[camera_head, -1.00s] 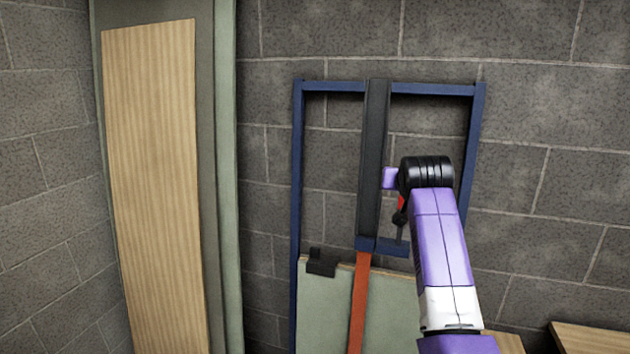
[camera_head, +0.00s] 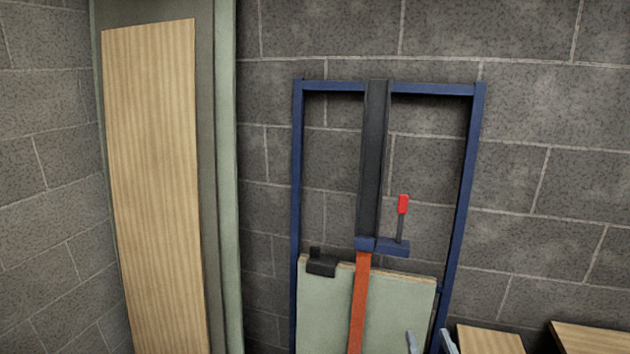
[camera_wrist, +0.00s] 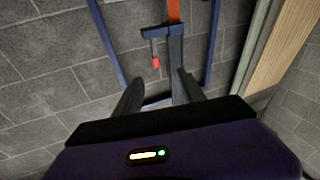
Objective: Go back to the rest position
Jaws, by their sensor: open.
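My gripper (camera_wrist: 160,88) shows in the wrist view, its two dark fingers spread apart with nothing between them. Beyond them, and clear of the fingertips, is the blue frame (camera_wrist: 108,45) against the block wall. In the head view the blue frame (camera_head: 470,165) stands upright with a dark vertical bar (camera_head: 374,160) down its middle. A red-handled screw (camera_head: 403,204) rises from a blue bracket (camera_head: 393,249) on that bar, and nothing touches it. Two small grey-blue tips show at the head view's bottom edge; I cannot tell what they belong to.
A pale green panel (camera_head: 322,310) with a black clip (camera_head: 321,264) leans low in the frame, behind an orange bar (camera_head: 360,300). A tall wooden panel (camera_head: 155,180) stands at left. Wooden tops (camera_head: 488,340) show at bottom right.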

